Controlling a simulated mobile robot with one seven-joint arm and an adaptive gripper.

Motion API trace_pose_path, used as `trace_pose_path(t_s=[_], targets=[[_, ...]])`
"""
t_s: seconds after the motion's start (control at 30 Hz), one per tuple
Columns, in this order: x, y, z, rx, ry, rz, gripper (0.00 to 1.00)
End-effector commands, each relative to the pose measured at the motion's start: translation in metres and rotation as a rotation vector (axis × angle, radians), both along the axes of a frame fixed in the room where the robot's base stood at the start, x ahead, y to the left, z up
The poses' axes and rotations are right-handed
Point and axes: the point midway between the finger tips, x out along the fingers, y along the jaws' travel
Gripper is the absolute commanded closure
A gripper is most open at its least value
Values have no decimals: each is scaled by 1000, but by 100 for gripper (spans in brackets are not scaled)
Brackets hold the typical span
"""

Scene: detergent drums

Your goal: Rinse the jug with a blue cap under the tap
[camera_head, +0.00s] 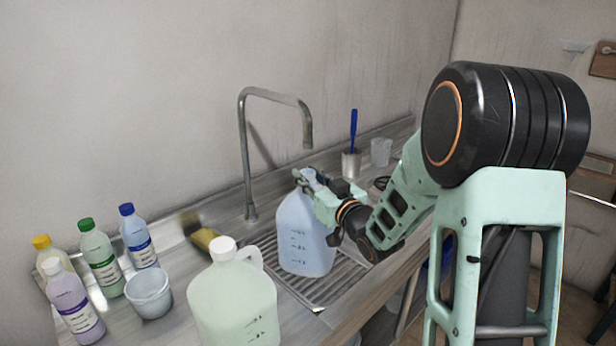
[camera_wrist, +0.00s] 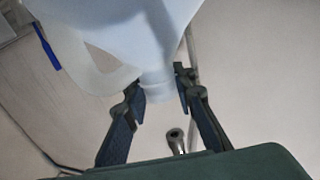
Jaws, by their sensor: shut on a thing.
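The pale blue jug (camera_head: 303,238) is upright over the slatted drain grate in the head view. I cannot tell if its base touches the slats. My gripper (camera_head: 312,181) is shut on the jug's top, at the neck, and hides any cap there. In the wrist view the jug's body (camera_wrist: 125,25) fills the top, with its neck between my two fingers (camera_wrist: 160,95). No blue cap colour is clear. The tap (camera_head: 275,94) arches over from behind, its spout end just above the jug's top; the spout end also shows in the wrist view (camera_wrist: 176,140).
A pale green jug with a white cap (camera_head: 236,300) stands at front left. Several small bottles (camera_head: 101,262), a grey-white cup (camera_head: 149,293) and a sponge (camera_head: 206,238) are on the left. A blue-handled brush in a holder (camera_head: 351,163) and a clear cup (camera_head: 381,152) stand behind right.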

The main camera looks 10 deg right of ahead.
Motion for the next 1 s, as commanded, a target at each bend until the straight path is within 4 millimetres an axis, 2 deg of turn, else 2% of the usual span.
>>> trace_pose_path(t_s=[0.93,0.97,1.0], targets=[[0,0,-12,-1,-1,0,100],[0,0,-12,-1,-1,0,74],[0,0,-11,-1,-1,0,70]])
